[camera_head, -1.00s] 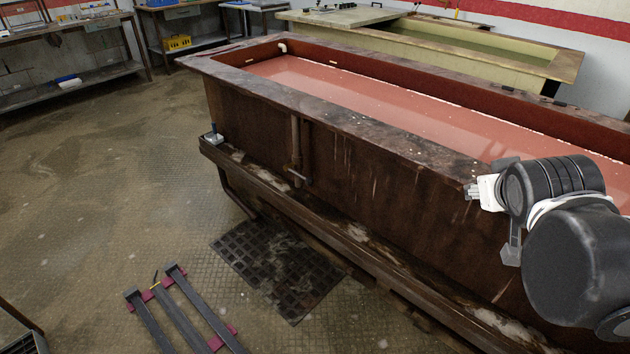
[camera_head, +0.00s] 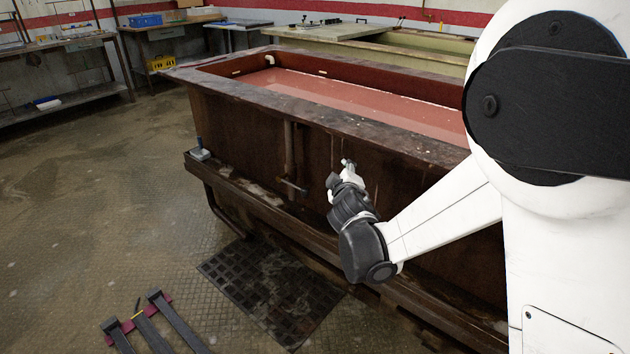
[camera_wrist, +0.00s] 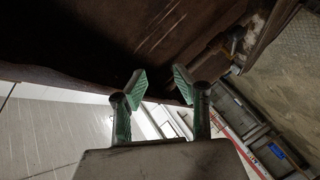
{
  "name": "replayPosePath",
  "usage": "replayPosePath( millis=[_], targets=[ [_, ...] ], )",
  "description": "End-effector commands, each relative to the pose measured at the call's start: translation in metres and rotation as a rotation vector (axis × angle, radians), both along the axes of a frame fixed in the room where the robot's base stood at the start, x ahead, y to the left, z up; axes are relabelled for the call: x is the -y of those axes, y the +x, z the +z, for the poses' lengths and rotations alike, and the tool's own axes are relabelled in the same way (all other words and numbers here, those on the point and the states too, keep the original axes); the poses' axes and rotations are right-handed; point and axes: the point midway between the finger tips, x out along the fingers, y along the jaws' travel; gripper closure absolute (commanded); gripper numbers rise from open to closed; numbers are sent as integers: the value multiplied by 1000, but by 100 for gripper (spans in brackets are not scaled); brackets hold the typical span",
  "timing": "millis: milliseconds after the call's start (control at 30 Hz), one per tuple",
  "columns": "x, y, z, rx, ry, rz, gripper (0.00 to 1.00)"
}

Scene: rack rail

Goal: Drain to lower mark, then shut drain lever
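The tank (camera_head: 240,120) is a long brown rusted trough holding reddish liquid (camera_head: 330,95). Small pale marks (camera_head: 237,73) sit on its inner wall; I cannot tell which is the lower mark. A vertical pipe (camera_head: 289,145) runs down the front side to a short horizontal lever-like piece (camera_head: 293,187), which I take for the drain lever. Pipework also shows in the wrist view (camera_wrist: 232,45). My gripper (camera_head: 347,164) is in front of the tank side, right of the pipe and apart from it. In the wrist view my gripper (camera_wrist: 160,82) is open and empty.
A ledge (camera_head: 255,192) runs along the tank's foot, with a small blue-grey item (camera_head: 200,150) at its left end. A floor grate (camera_head: 270,290) and dark bars (camera_head: 178,320) lie in front. The floor at left is clear.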

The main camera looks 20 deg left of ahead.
Motion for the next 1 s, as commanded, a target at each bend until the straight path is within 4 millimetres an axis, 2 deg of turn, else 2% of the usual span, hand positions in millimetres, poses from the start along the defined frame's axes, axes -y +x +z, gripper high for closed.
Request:
replayPosePath(
  millis=[33,200,400,500,667,767,1000],
  targets=[
    [-18,3,-24,22,-41,24,72],
    [-67,7,-84,105,-192,94,72],
    [-108,2,-137,182,-318,153,72],
    [-117,0,-151,203,-353,167,72],
    [-124,2,-159,216,-374,175,72],
    [-128,11,-161,216,-374,175,72],
    [-144,49,-168,215,-373,175,72]
  ],
)
